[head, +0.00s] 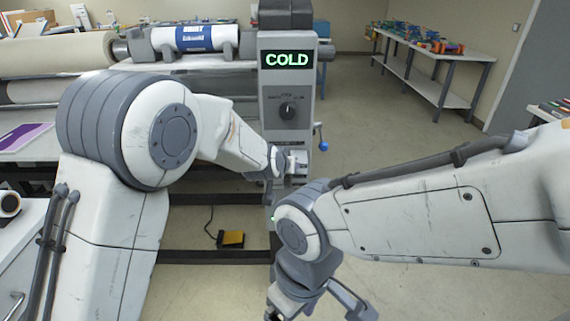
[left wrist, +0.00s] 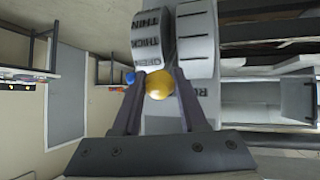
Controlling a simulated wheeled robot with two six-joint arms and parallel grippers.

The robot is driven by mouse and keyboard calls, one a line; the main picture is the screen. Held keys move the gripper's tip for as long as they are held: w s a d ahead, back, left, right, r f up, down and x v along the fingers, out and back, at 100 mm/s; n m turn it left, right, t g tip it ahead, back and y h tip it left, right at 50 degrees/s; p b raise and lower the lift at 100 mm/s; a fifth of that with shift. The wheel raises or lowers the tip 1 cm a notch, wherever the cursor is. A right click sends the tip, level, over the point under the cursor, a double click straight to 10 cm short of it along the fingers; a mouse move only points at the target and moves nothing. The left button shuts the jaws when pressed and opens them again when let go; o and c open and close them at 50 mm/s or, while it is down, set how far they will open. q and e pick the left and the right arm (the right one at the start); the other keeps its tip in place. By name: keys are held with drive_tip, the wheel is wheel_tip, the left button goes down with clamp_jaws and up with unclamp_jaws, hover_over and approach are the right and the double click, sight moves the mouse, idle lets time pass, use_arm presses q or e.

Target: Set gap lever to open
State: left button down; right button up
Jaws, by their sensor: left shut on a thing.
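The gap lever shows in the left wrist view as a yellow ball knob (left wrist: 158,86); its stem is hidden. A curved scale (left wrist: 151,45) beside it reads THIN, THICK and OPEN, and the knob sits near the OPEN end. My left gripper (left wrist: 158,76) has a finger on each side of the knob and is shut on it. In the head view my left gripper (head: 292,164) is low on the front of the grey control column (head: 286,85), and the knob is hidden there. My right gripper (head: 318,312) hangs at the bottom edge, fingers apart, with nothing seen between them.
The column's display (head: 287,60) reads COLD above a black dial (head: 287,110). A blue-knobbed handle (head: 323,146) sticks out at its right side.

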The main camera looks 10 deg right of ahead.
use_arm(q)
drive_tip(key=shift+w+r, duration=0.2)
drive_tip(key=shift+r, duration=0.15)
drive_tip(key=c, duration=0.6)
unclamp_jaws()
drive_tip(key=shift+o, duration=0.7)
drive_tip(key=shift+f, duration=0.15)
drive_tip(key=shift+s, duration=0.1)
drive_tip(key=v, duration=1)
drive_tip(key=shift+s+a, duration=0.15)
